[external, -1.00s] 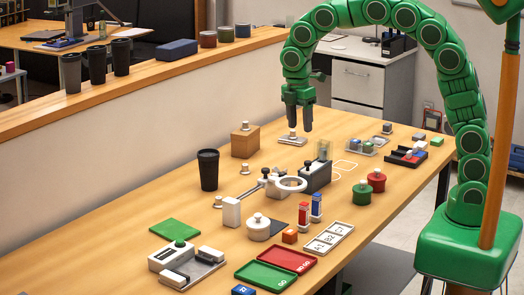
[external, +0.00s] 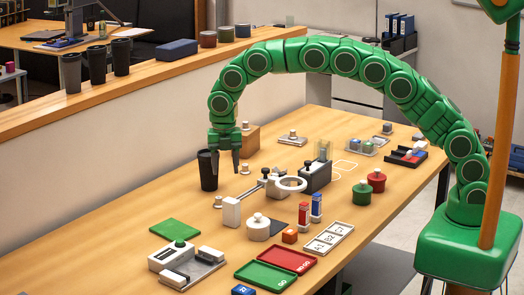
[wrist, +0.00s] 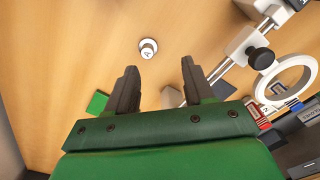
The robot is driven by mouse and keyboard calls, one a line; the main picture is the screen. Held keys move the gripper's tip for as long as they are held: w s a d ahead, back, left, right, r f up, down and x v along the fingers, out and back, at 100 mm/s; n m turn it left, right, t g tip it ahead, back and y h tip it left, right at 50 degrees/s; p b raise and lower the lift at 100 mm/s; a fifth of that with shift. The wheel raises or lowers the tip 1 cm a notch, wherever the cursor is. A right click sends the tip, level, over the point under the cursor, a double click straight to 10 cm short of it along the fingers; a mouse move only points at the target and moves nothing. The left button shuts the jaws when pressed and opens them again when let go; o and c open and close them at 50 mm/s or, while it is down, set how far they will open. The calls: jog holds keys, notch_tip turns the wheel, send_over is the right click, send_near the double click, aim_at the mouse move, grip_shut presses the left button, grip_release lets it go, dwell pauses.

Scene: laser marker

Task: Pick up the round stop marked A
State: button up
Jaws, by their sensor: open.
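The round stop marked A (wrist: 148,48) is small and pale, with its letter facing up, and lies on the bare wooden table in the wrist view. In the external view it appears to be the small stop (external: 218,201) behind the white block of the clamp. My gripper (external: 225,172) points down above the table, beside the black cup, with the stop lower in the picture. In the wrist view my gripper (wrist: 159,66) has its fingers apart, with nothing between them. The stop shows just beyond the fingertips.
A black cup (external: 208,170) stands close to my left finger. Another small stop (external: 245,170) lies near the wooden block (external: 250,142). The white clamp block (external: 231,212), rod and ring (external: 290,184) stand right of the stop. Bare table lies left of it.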

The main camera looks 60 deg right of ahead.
aim_at(218, 197)
jog(key=shift+w+a+f+n, duration=0.25)
jog(key=shift+a+f, duration=0.1)
jog(key=shift+a, duration=0.15)
jog(key=shift+w+a+f+n, duration=0.25)
jog(key=shift+a+f, duration=0.1)
jog(key=shift+a, duration=0.1)
jog(key=shift+a+f, duration=0.25)
jog(key=shift+f, duration=0.15)
jog(key=shift+d+f, duration=0.1)
jog(key=shift+f, duration=3.55)
jog(key=c, duration=0.9)
jog(key=shift+r, duration=0.1)
